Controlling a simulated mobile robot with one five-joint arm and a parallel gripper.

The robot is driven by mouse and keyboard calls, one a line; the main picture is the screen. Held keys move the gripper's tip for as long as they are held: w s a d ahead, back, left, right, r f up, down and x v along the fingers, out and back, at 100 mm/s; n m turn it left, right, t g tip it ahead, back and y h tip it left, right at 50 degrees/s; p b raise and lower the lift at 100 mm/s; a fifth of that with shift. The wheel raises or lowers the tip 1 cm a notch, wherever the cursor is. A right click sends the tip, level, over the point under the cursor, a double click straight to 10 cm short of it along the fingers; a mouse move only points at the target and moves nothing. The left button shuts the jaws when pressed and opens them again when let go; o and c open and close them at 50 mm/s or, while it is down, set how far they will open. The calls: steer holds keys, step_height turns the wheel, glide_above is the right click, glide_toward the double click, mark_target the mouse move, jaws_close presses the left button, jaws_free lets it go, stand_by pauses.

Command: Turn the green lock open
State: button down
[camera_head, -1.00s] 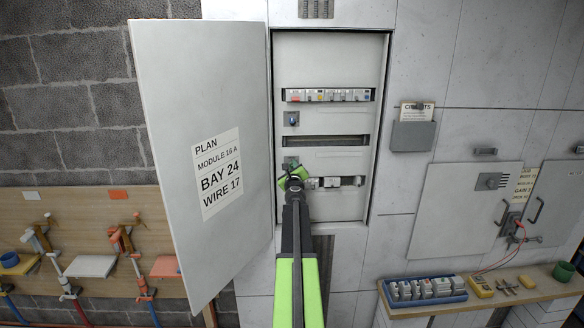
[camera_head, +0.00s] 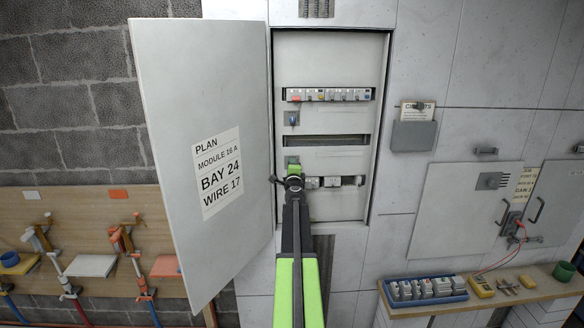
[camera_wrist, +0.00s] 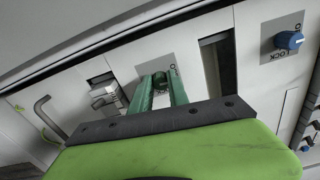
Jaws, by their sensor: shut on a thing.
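The green lock (camera_wrist: 160,80) is a small knob on a grey plate in the open cabinet. It also shows in the head view (camera_head: 293,169), just past the end of my arm and partly hidden by it. My gripper (camera_wrist: 162,88) is at the lock, with one dark green finger on each side of the knob, shut on it. In the head view my gripper (camera_head: 293,180) is in front of the lower row of the cabinet. Which way the knob points is hard to tell, as the fingers cover most of it.
A blue lock (camera_head: 292,118) sits higher on the panel, also in the wrist view (camera_wrist: 289,40). The cabinet door (camera_head: 205,130) stands open at the left. Grey modules (camera_head: 332,181) are right of my gripper. A bench with a blue tray (camera_head: 428,298) is at the lower right.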

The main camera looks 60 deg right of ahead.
steer(key=shift+n, duration=0.6)
steer(key=c, duration=1.3)
jaws_free()
steer(key=shift+o, duration=0.2)
steer(key=v, duration=1.7)
steer(key=shift+a, duration=0.2)
